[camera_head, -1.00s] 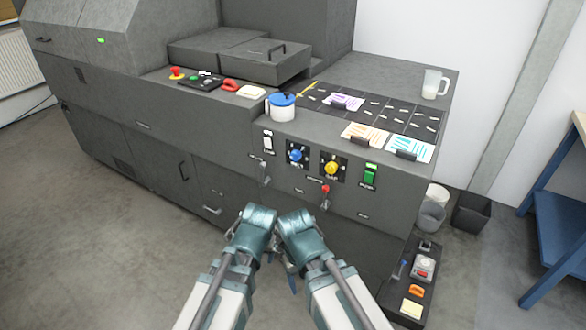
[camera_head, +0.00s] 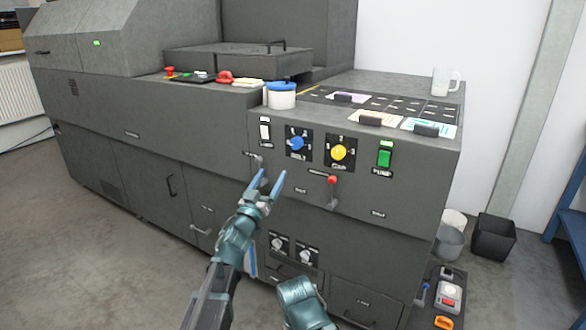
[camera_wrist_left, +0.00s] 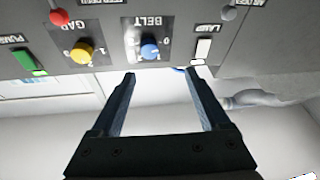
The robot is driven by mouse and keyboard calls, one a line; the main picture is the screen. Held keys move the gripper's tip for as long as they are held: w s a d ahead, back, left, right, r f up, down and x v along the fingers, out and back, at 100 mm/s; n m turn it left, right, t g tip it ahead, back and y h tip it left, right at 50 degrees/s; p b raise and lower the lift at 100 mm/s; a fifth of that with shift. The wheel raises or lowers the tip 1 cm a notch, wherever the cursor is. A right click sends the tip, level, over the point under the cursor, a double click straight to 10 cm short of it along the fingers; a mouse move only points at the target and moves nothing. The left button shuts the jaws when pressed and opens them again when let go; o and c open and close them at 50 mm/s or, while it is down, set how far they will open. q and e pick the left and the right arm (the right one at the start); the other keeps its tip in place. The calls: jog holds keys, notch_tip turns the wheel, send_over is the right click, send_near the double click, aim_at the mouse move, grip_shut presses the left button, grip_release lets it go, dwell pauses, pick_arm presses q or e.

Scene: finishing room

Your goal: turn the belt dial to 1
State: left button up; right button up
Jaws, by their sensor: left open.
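The belt dial (camera_head: 297,143) is a blue knob on a dark plate on the machine's front. It also shows at the top of the left wrist view (camera_wrist_left: 150,49), upside down, with the word BELT. I cannot surely read its setting. My left gripper (camera_head: 271,176) is open and empty, below and left of the dial in the head view, its fingers pointing up toward the panel. In the left wrist view its fingertips (camera_wrist_left: 159,73) are apart, and the dial appears beyond the gap, not touched. My right arm's teal link shows at the bottom; its fingers are not visible.
A yellow dial (camera_head: 339,152) is right of the belt dial, a white lamp switch (camera_head: 265,131) left. A green pump switch (camera_head: 385,155) and a red-knobbed lever (camera_head: 332,183) are also near. A blue-lidded pot (camera_head: 282,97) stands above the panel.

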aim_at(295, 144)
pick_arm(q)
jog(key=shift+m+h, duration=0.6)
jog(key=shift+h, duration=0.2)
jog(key=p+x, duration=0.2)
jog(key=x, duration=0.4)
jog(key=d+p+x, duration=0.1)
jog(key=p+x, duration=0.1)
jog(key=x, duration=0.5)
jog(key=shift+d+p, duration=0.2)
jog(key=shift+p, duration=0.15)
pick_arm(e)
notch_tip(295, 144, up, 4)
jog(key=shift+f, duration=0.15)
pick_arm(q)
jog(key=shift+f, duration=0.1)
grip_shut()
